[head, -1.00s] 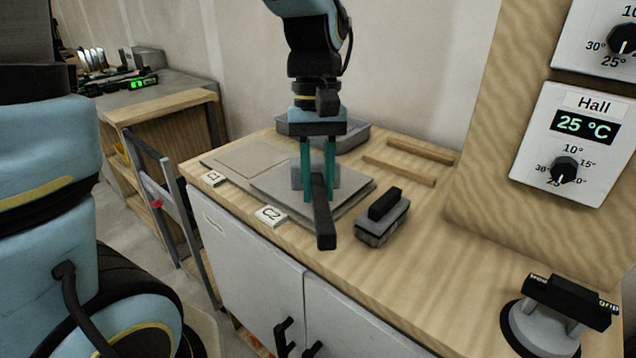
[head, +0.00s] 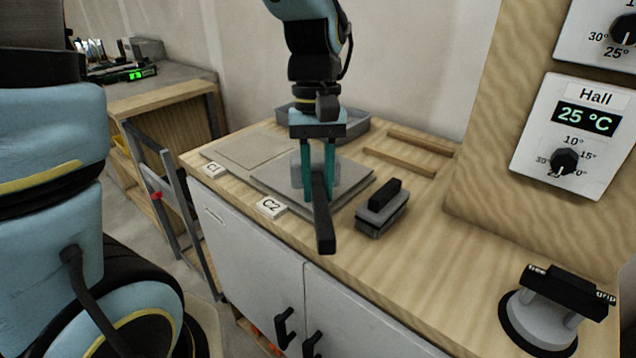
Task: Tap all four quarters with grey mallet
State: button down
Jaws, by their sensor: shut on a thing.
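My gripper (head: 318,188) points down over the tile marked C2, its two teal fingers shut on the grey mallet. The mallet's black handle (head: 323,225) sticks out toward the front edge of the bench. Its grey head (head: 297,174) is partly hidden behind the fingers and is at or just above the tile; I cannot tell if it touches. The grey C2 tile (head: 350,188) lies on the bench behind its label (head: 270,206). A second flat grey tile (head: 245,150) lies to the left, behind the C1 label (head: 214,170).
A black-handled brush (head: 381,210) stands right of the C2 tile. Wooden strips (head: 400,160) and a grey tray (head: 350,132) lie at the back. A suction lifter (head: 550,310) stands at the right front. The wooden bench top (head: 440,265) is clear between brush and lifter.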

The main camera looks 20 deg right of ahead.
notch_tip(320, 180, up, 2)
jog(key=shift+r+p, duration=0.2)
jog(key=shift+p, duration=0.35)
jog(key=shift+f, duration=0.15)
jog(key=w+d+r+n+h+p, duration=0.1)
jog(key=w+d+n+p, duration=0.1)
jog(key=w+d+n, duration=0.35)
jog(key=w+d+r+n+t+h+p, duration=0.1)
jog(key=w+d+n+p, duration=0.1)
jog(key=d+n, duration=0.6)
jog(key=w+d+r+n+h+p, duration=0.1)
jog(key=w+d+n+p, duration=0.1)
jog(key=w+d+n, duration=0.45)
jog(key=f+b, duration=0.2)
jog(key=s+d+f+m+b, duration=0.1)
jog(key=f+b, duration=0.1)
jog(key=f, duration=0.1)
jog(key=s+f+m+b, duration=0.1)
jog(key=f+b, duration=0.2)
jog(key=shift+d, duration=0.3)
notch_tip(320, 180, up, 5)
jog(key=p, duration=0.4)
jog(key=shift+s+f, duration=0.1)
jog(key=shift+f, duration=0.1)
